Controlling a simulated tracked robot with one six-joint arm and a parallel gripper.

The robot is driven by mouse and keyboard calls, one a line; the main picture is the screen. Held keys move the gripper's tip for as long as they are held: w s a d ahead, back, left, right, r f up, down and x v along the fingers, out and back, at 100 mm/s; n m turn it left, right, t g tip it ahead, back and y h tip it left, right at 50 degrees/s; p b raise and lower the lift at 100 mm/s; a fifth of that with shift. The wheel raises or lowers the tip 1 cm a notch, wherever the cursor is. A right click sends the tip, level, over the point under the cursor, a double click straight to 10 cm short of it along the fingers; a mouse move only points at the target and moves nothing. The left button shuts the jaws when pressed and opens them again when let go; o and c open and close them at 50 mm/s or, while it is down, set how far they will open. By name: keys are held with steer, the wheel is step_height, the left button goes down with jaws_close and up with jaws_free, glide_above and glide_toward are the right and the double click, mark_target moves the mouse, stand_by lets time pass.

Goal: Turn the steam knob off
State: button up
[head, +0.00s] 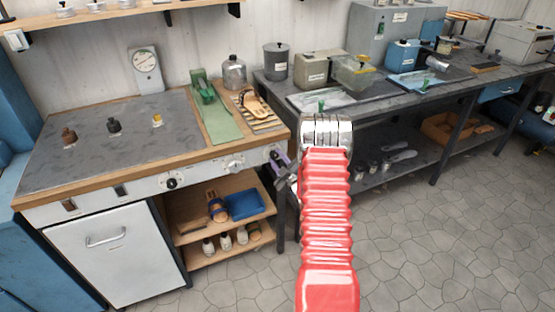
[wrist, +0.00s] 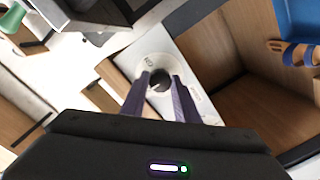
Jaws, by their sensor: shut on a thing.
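The knob (wrist: 159,84) is a small dark knob on a pale round dial in the wrist view, set in the white front panel of the workbench. Marks are printed around the dial, but I cannot read them surely. My gripper (wrist: 160,98) is shut on the knob, one purple-grey finger on each side. In the head view, my gripper (head: 280,158) is at the right end of the white front panel (head: 205,174), and the knob there is mostly hidden by the fingers. My red arm sleeve fills the middle of the head view.
A black knob (head: 171,183) and a pale knob (head: 236,166) sit further left on the panel. Below is an open wooden shelf with a blue tray (head: 246,204). A green press (head: 205,92) and a sandal (head: 253,103) are on the bench top. The floor in front is clear.

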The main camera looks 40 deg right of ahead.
steer(key=shift+s+f, duration=0.15)
steer(key=shift+f, duration=0.15)
steer(key=o, duration=1.1)
steer(key=shift+r, duration=0.2)
steer(key=v, duration=1.3)
steer(key=shift+s+a, duration=0.15)
steer(key=shift+s, duration=0.2)
steer(key=shift+c, duration=0.2)
